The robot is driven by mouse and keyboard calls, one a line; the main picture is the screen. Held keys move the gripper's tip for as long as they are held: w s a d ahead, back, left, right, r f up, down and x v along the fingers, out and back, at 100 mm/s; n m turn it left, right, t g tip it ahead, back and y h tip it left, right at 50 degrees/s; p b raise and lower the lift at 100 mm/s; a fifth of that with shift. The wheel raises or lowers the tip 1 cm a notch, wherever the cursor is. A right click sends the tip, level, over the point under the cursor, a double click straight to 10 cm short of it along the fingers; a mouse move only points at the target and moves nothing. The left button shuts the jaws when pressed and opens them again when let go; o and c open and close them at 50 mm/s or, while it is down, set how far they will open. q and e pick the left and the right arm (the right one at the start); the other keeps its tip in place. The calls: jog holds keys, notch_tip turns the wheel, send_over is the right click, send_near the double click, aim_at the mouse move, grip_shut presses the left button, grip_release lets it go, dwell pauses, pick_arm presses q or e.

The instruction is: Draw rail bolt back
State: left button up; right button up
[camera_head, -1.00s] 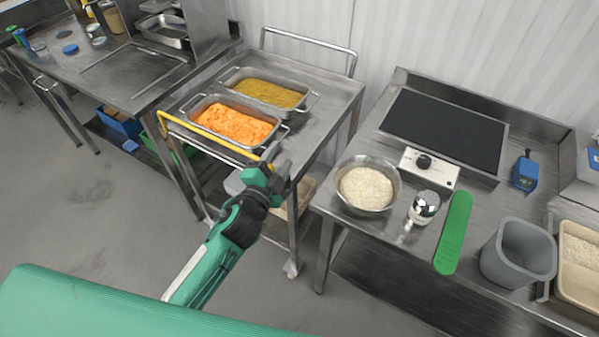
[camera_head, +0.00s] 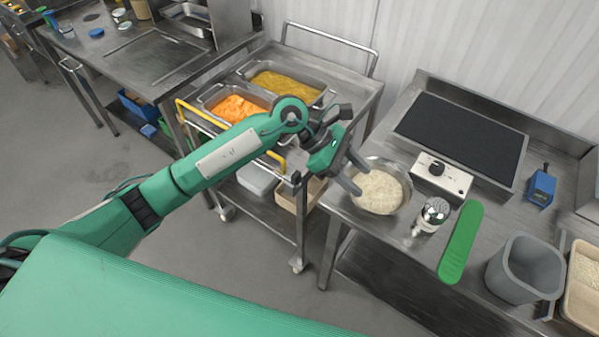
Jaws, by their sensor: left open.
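A yellow rail (camera_head: 184,112) runs along the front edge of the steel cart (camera_head: 345,90); my left arm covers its middle. A small dark fitting (camera_head: 296,178) sits at the cart's front right corner, near the rail's right end; I cannot tell whether it is the bolt or how it is set. My left gripper (camera_head: 357,175) is open, to the right of that fitting and apart from it. Its fingers point right and overlap the left rim of the rice bowl (camera_head: 407,200) in the picture; contact cannot be told. My right gripper is out of view.
The cart bears a pan of orange food (camera_head: 238,107) and a pan of yellow food (camera_head: 285,86). The right bench holds a shaker (camera_head: 433,214), a green mat-like strip (camera_head: 461,243), a control box (camera_head: 443,176) and a grey bin (camera_head: 524,270). Open floor lies before the cart.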

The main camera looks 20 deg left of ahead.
pick_arm(q)
jog(key=w+a+f+m+y, duration=0.2)
jog(key=w+a+y, duration=0.1)
jog(key=a+y, duration=0.3)
jog(key=t+y+p, duration=0.1)
jog(key=y, duration=0.3)
send_near(296, 174)
jog(key=shift+m, duration=0.3)
notch_tip(296, 174, down, 9)
jog(key=p, duration=0.4)
jog(key=shift+s+d+f, duration=0.1)
jog(key=shift+s+f, duration=0.05)
jog(key=shift+f, duration=0.5)
jog(key=shift+c, duration=0.2)
